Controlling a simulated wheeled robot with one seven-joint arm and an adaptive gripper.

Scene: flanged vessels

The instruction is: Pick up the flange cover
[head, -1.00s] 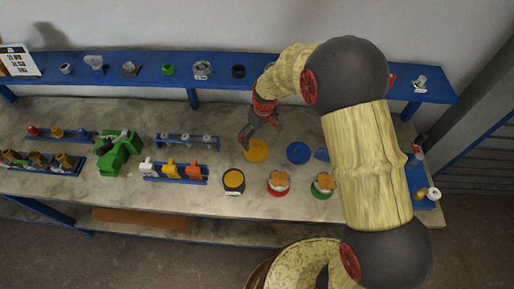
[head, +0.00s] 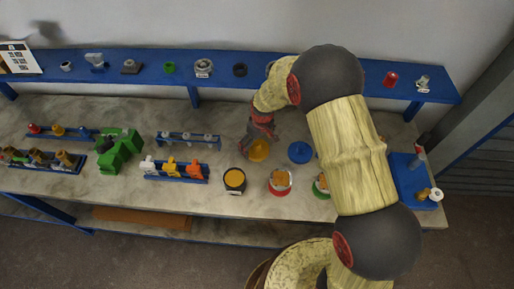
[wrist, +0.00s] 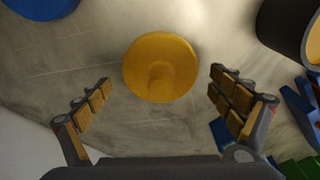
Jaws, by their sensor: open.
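The yellow flange cover (head: 258,152) is a round disc lying on the bench. In the wrist view my gripper (wrist: 161,80) is open and empty, one finger to each side of the cover with clear gaps. The exact height above it is hard to tell.
A blue disc (head: 300,152) lies right of the cover. A dark vessel with a yellow top (head: 234,180) and a red-based vessel (head: 279,184) stand in front. A rack of coloured valves (head: 176,171) is at left. A blue shelf (head: 215,69) runs behind.

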